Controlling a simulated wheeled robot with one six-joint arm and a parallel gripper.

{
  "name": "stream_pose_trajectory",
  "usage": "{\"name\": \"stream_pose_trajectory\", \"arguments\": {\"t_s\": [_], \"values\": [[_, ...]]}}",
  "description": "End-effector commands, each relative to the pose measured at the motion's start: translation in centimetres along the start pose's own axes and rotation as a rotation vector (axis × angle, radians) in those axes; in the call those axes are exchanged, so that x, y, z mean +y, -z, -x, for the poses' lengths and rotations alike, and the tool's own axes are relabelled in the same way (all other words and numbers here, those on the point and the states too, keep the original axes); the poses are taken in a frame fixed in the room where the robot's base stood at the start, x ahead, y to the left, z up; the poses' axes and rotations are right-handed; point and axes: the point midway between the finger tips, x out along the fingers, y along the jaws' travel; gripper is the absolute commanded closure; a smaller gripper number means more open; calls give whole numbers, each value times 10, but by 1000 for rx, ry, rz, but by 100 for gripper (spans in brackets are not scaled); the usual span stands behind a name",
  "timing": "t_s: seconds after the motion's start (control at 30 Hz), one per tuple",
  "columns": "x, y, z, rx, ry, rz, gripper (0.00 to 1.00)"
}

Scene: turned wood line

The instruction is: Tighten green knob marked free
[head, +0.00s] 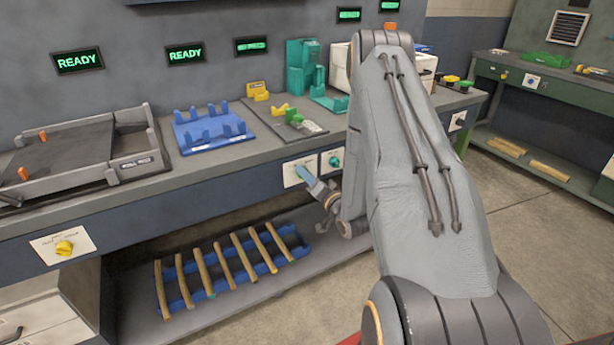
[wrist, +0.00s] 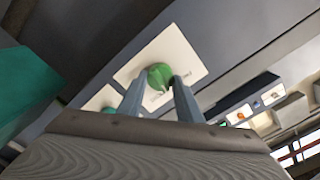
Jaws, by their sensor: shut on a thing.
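The green knob (wrist: 160,76) sits on a white plate (wrist: 194,62) with small print too blurred to read. In the wrist view, my gripper (wrist: 159,88) has one finger on each side of the knob and is shut on it. In the head view, my gripper (head: 303,174) reaches the white plate (head: 290,180) on the bench front, and the knob there is hidden behind the fingers.
A teal knob (head: 335,161) on its own plate is close on the right. A yellow knob (head: 64,248) is far left on the bench front. Below, a blue rack (head: 187,301) holds several wooden spindles. Blue and green fixtures stand on the benchtop (head: 190,172).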

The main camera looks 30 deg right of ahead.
Motion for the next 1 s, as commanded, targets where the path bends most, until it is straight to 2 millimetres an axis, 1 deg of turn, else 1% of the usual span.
{"name": "stream_pose_trajectory", "arguments": {"t_s": [0.2,0.5,0.7,1.0], "values": [[1,0,0,-1,-1,-204,90],[2,-1,0,-1,0,-446,90],[2,-1,0,-1,-1,-556,90],[3,-1,0,-1,-1,-631,90]]}}
